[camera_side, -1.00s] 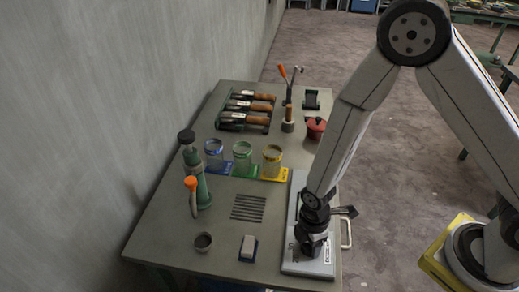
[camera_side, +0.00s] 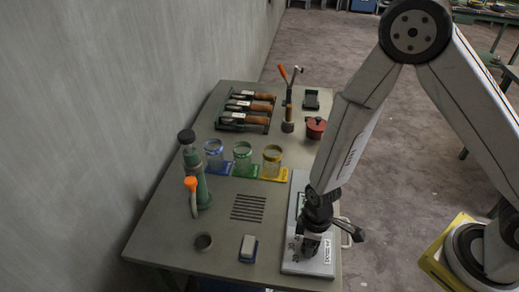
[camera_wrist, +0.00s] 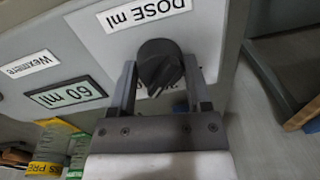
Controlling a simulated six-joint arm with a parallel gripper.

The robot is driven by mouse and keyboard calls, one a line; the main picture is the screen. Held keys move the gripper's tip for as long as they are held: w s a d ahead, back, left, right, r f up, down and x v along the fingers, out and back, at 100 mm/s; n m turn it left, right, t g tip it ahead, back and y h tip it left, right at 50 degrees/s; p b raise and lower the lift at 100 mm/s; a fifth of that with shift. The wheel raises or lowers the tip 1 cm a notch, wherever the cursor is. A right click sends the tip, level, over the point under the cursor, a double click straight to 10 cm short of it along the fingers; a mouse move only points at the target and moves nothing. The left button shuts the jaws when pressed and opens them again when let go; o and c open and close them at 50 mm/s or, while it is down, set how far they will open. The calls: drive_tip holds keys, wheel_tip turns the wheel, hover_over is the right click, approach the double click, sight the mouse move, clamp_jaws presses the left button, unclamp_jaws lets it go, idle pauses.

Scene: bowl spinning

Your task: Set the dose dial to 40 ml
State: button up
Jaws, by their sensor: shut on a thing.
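The dose dial (camera_wrist: 158,62) is a dark round knob on a pale panel, beside a "DOSE ml" label (camera_wrist: 147,13) in the wrist view. A small display (camera_wrist: 66,95) on the same panel reads 60 ml. My gripper (camera_wrist: 160,72) has one finger on each side of the knob and is shut on it. In the side view my gripper (camera_side: 313,244) points down at the panel (camera_side: 297,267), which lies at the table's right edge. The numbers 30 and 20 show left of my gripper there. The knob itself is hidden by my gripper in that view.
Left of the panel stand glass jars on blue, green and yellow (camera_side: 273,161) holders. Handled tools (camera_side: 246,107) lie in a rack behind.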

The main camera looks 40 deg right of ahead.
drive_tip(key=shift+m, duration=0.5)
drive_tip(key=o, duration=1.3)
drive_tip(key=shift+r, duration=0.1)
drive_tip(key=shift+w+d+r, duration=0.1)
drive_tip(key=shift+d+r, duration=0.05)
drive_tip(key=shift+r, duration=1.75)
drive_tip(key=shift+w+d+r, duration=0.1)
drive_tip(key=shift+r, duration=1.8)
